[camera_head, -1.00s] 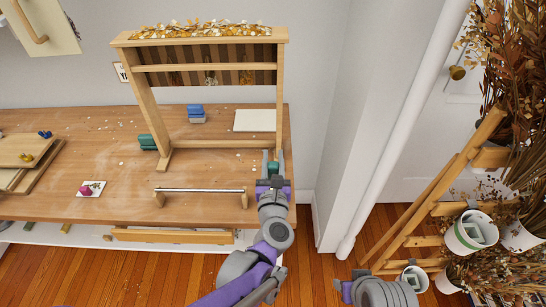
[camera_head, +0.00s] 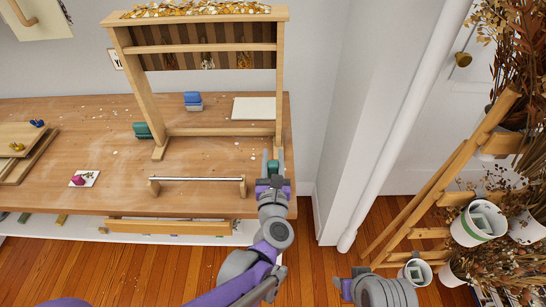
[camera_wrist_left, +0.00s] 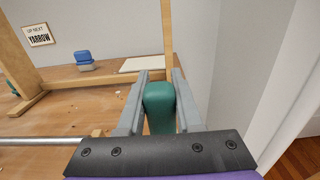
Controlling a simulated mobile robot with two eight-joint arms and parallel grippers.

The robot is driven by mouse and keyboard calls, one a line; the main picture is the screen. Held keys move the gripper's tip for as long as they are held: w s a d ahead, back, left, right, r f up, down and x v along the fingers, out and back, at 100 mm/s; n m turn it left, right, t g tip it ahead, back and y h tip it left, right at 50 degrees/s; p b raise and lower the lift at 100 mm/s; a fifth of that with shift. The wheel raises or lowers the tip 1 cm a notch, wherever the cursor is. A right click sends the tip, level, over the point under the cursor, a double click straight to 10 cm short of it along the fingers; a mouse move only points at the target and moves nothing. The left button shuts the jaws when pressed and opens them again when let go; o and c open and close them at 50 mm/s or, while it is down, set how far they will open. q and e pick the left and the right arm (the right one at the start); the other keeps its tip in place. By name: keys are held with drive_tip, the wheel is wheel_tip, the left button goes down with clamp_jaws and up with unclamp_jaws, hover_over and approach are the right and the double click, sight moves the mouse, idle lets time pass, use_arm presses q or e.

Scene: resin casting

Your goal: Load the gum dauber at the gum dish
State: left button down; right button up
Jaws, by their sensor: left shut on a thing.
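My left gripper (camera_head: 273,168) is shut on a teal green, round-topped piece (camera_wrist_left: 160,104), seen upright between its two grey fingers in the left wrist view. It is likely the gum dauber; its lower end is hidden. The gripper is at the right front of the wooden table, beside the right post of the wooden rack. I cannot pick out the gum dish for sure. A green block (camera_head: 143,131) is by the rack's left post, and a blue block with a grey base (camera_head: 193,101) is behind the rack's lower rail.
The wooden rack (camera_head: 160,128) stands on the table (camera_head: 110,150). A metal bar on wooden blocks (camera_head: 197,179) lies at the front. A white board (camera_head: 254,107) is at the back right. A pink knob (camera_head: 78,180) sits on a white card. A wall corner is right of the table.

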use_arm(q)
drive_tip(key=shift+f+b, duration=0.35)
drive_tip(key=shift+f, duration=0.25)
idle(1.4)
drive_tip(key=shift+r, duration=0.1)
wheel_tip(320, 180, up, 7)
drive_tip(key=p, duration=0.5)
idle(0.3)
idle(0.5)
